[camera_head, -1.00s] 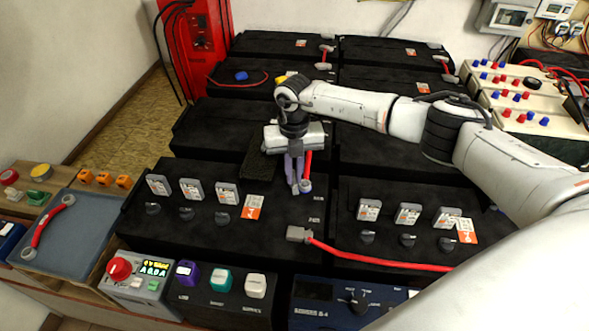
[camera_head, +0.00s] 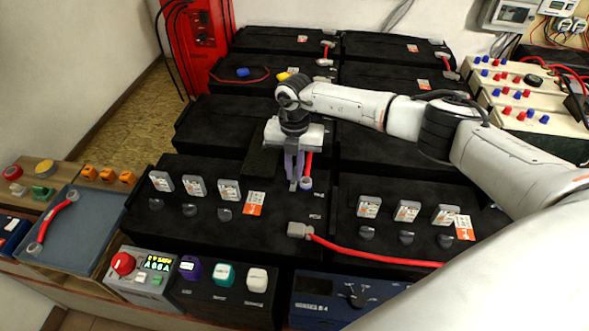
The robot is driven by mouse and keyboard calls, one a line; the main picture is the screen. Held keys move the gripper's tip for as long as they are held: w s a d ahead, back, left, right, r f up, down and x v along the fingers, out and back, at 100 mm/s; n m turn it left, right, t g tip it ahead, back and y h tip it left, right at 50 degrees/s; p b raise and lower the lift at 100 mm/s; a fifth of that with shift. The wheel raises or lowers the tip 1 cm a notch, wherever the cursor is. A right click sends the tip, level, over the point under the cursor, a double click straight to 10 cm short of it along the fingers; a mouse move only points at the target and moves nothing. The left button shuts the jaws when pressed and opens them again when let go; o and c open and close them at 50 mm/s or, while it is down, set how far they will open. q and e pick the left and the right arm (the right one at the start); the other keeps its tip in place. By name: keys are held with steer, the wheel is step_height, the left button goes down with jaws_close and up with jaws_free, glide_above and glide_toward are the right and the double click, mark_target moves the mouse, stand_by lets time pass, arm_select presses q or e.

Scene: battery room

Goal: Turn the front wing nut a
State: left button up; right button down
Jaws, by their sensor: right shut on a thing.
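My right gripper (camera_head: 298,184) points down at the back right of the front left black battery (camera_head: 230,236). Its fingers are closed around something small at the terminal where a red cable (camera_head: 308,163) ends. That is where the front wing nut is, but the fingers hide most of it. A round blue-grey piece (camera_head: 306,184) shows right beside the fingertips. How far the nut is turned cannot be seen. My left gripper is not in view.
A red cable (camera_head: 375,257) with a grey clamp (camera_head: 299,230) runs across the front batteries. Vent caps and knobs stand on both front batteries. A blue tray (camera_head: 85,235) holds a short red cable at the left. A red charger (camera_head: 203,45) stands behind.

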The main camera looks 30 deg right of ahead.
mark_target(295, 175)
steer(key=shift+w+r, duration=0.15)
steer(key=c, duration=1.8)
jaws_free()
steer(key=shift+c, duration=0.2)
step_height(295, 175, up, 10)
steer(key=shift+b, duration=0.3)
